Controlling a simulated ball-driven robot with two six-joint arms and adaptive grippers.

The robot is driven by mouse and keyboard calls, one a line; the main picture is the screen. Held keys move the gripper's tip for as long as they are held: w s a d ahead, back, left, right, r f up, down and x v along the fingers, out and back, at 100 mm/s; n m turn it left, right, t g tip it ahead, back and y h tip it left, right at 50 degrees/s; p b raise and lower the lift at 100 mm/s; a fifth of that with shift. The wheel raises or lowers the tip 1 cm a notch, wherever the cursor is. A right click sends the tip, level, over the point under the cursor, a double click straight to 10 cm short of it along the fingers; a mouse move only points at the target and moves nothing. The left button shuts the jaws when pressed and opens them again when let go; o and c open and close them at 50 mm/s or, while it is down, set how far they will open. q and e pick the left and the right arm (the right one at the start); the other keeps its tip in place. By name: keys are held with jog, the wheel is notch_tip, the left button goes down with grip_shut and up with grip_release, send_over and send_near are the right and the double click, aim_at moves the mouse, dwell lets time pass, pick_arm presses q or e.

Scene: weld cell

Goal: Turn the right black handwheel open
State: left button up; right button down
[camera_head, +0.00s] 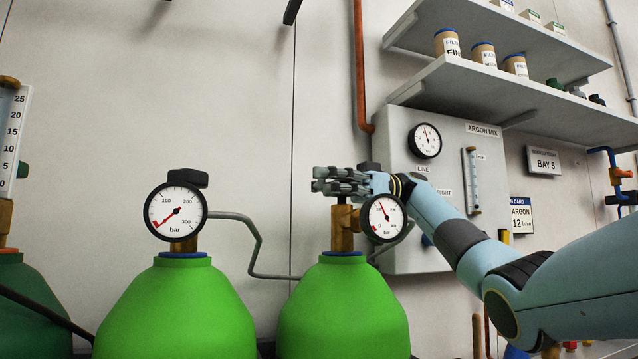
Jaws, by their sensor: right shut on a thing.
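Two bright green gas cylinders stand at the front, left (178,310) and right (342,310). The right cylinder has a brass valve (343,228) with a round bar gauge (383,218) on its right; the gauge's needle points up and left. My right gripper (338,184) is at the top of this valve, shut on the right black handwheel, which its fingers largely hide. The left cylinder's black handwheel (188,178) is free, above a gauge (176,211) whose red needle points low left. My left gripper is not in view.
A grey argon mix panel (470,140) with a line gauge (425,141) is behind my right arm. Shelves (520,95) with tubs hang above it. A bent grey pipe (255,245) runs between the cylinders. A dark green cylinder (30,300) stands far left.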

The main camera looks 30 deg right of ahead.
jog(key=shift+f, duration=0.15)
jog(key=c, duration=1.4)
grip_release()
jog(key=shift+c, duration=0.2)
jog(key=o, duration=0.8)
jog(key=shift+d, duration=0.3)
jog(key=shift+c, duration=0.2)
jog(key=shift+a, duration=0.15)
jog(key=shift+t, duration=0.3)
